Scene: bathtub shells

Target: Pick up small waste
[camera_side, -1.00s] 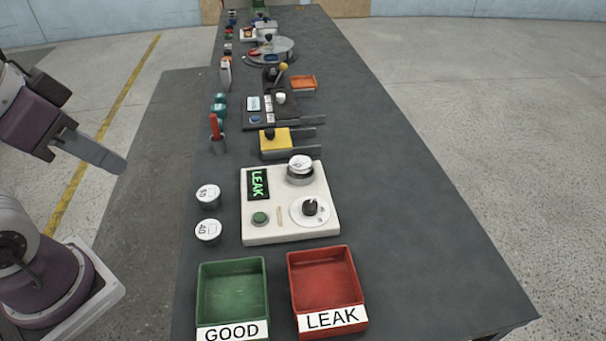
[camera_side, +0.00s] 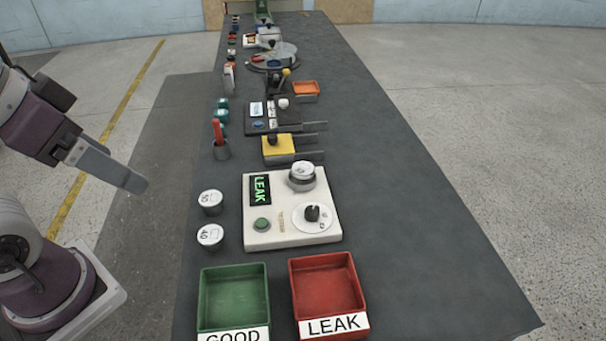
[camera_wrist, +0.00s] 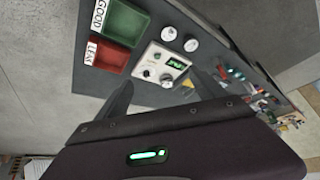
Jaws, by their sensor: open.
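My gripper (camera_side: 136,182) is open and empty in the air, left of the table. In the wrist view its two fingers (camera_wrist: 163,92) stand apart, with nothing between them. Nothing in view is clearly recognisable as small waste. A small tan mark or strip (camera_side: 281,222) lies on the white tester panel (camera_side: 260,186); I cannot tell whether it is loose or printed. The tester's display (camera_side: 260,190) reads LEAK in green. A round metal part (camera_side: 302,176) sits at the tester's back right. Two round white-topped pieces (camera_side: 210,198), (camera_side: 210,235) stand left of the tester.
A green GOOD bin (camera_side: 263,298) and a red LEAK bin (camera_side: 359,298) stand empty at the front. Behind the tester are a cup with a red-handled tool (camera_side: 220,150), a yellow block (camera_side: 279,147), an orange tray (camera_side: 305,88) and a turntable (camera_side: 287,52). The table's right side is clear.

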